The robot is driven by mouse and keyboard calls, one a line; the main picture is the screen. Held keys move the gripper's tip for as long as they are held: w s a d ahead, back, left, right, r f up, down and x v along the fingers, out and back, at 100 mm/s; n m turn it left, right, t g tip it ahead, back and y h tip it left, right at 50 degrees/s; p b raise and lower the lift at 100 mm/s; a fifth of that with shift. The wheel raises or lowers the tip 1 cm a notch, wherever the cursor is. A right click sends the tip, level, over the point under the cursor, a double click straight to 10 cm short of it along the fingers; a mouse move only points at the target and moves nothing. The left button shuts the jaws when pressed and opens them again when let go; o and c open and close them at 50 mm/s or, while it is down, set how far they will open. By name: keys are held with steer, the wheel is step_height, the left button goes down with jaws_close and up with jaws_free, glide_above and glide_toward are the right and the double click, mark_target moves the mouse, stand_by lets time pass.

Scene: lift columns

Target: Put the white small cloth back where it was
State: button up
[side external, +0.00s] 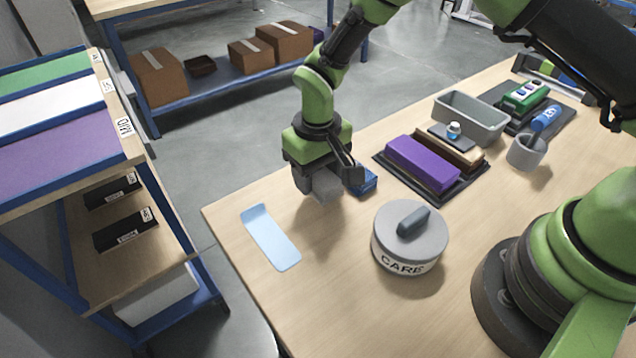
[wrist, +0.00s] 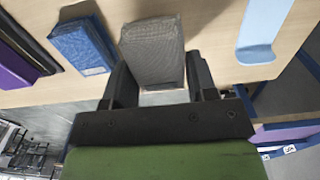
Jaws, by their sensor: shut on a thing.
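My gripper (side external: 325,180) is low over the left part of the table, and its fingers (wrist: 160,74) are closed on the sides of a folded, woven-textured block (wrist: 152,48). This block looks grey in the wrist view and pale grey in the side view (side external: 326,192). It is the only thing I see that could be the white small cloth. Its underside is hidden, so I cannot tell whether it touches the table. A blue folded block (side external: 365,184) lies close beside it, apart from it in the wrist view (wrist: 80,45).
A flat light-blue strip (side external: 270,238) lies near the table's left edge. A round lidded "CARE" container (side external: 409,245) stands in front. A dark tray (side external: 466,187) with a purple block (side external: 422,164), a grey bin (side external: 470,118) and a grey cup (side external: 526,152) are to the right.

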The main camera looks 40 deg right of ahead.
mark_target(318, 186)
steer(key=shift+f, duration=1.4)
steer(key=shift+f, duration=0.15)
steer(key=o, duration=1)
steer(key=shift+c, duration=0.2)
